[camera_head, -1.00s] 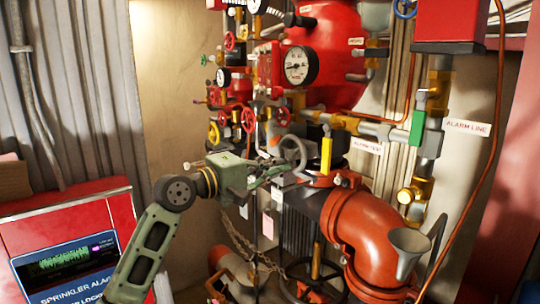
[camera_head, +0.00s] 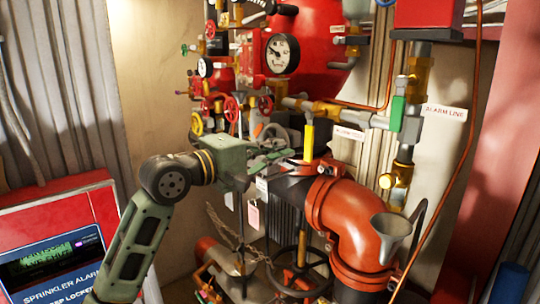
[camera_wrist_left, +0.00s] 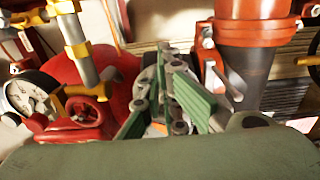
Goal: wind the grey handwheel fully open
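The grey handwheel (camera_head: 277,131) shows in the head view just beyond my left gripper, among the red and brass pipework. Its lower part is hidden behind the gripper. My left gripper (camera_head: 285,155) reaches in from the left, its fingers close in front of the wheel. In the left wrist view the two green finger pads (camera_wrist_left: 163,105) stand apart, with grey metal parts around and beyond them. I cannot tell whether the fingers touch the wheel rim. My right gripper is in neither view.
A large orange-red pipe elbow (camera_head: 355,215) and a grey funnel (camera_head: 391,228) stand to the right. Small red handwheels (camera_head: 231,108) and a pressure gauge (camera_head: 283,54) are behind. A sprinkler alarm panel (camera_head: 55,262) is at the lower left.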

